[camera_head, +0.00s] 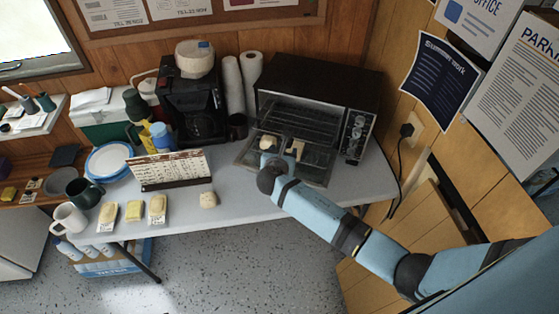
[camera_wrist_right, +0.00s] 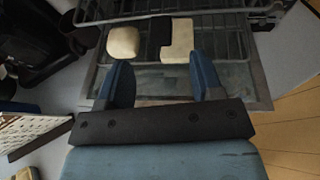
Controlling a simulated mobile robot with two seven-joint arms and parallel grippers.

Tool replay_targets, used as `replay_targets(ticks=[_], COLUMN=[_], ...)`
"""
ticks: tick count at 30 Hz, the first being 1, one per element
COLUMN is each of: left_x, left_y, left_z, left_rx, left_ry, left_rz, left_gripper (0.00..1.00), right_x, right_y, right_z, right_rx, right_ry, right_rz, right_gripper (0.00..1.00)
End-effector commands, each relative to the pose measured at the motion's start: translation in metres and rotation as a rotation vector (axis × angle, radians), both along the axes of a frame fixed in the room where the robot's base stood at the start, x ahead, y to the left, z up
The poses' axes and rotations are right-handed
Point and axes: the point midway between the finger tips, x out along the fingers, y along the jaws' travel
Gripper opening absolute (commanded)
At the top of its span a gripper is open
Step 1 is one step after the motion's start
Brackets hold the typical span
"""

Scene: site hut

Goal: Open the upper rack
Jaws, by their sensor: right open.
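The toaster oven (camera_head: 335,85) stands on the table with its front door (camera_head: 312,172) folded down. Wire rack bars (camera_head: 300,118) show inside it; in the wrist view the wire rack (camera_wrist_right: 215,22) lies ahead of my fingers. Which level these bars belong to is hard to tell. My right gripper (camera_wrist_right: 160,62) is open, its blue fingers apart over the lowered door and apparently holding nothing. In the head view my wrist mostly hides it. A pale rounded piece (camera_wrist_right: 123,41) and a pale angular piece (camera_wrist_right: 178,42) lie just beyond the fingertips. My left gripper is not in view.
The coffee maker (camera_head: 190,105), a dark mug (camera_head: 237,127) and paper rolls (camera_head: 250,75) crowd the oven's left side. The wall and power cord (camera_head: 402,165) are close on the right.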

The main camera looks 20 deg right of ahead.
Motion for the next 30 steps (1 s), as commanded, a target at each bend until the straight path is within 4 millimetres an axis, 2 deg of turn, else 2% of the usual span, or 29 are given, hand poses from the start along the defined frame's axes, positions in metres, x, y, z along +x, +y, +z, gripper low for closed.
replay_targets(ticks=[3,10,30], left_x=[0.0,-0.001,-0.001], left_y=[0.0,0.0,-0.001], left_z=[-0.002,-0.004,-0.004], left_rx=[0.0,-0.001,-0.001], left_ry=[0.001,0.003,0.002], left_rz=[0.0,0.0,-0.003], left_gripper=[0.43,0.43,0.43], right_x=[-0.02,-0.043,-0.049], right_y=[0.014,0.031,0.035], right_z=[0.009,0.022,0.022], right_rx=[0.001,0.0,0.017], right_ry=[-0.001,0.0,-0.002], right_rz=[0.001,0.0,-0.001], right_gripper=[0.6,0.6,0.6])
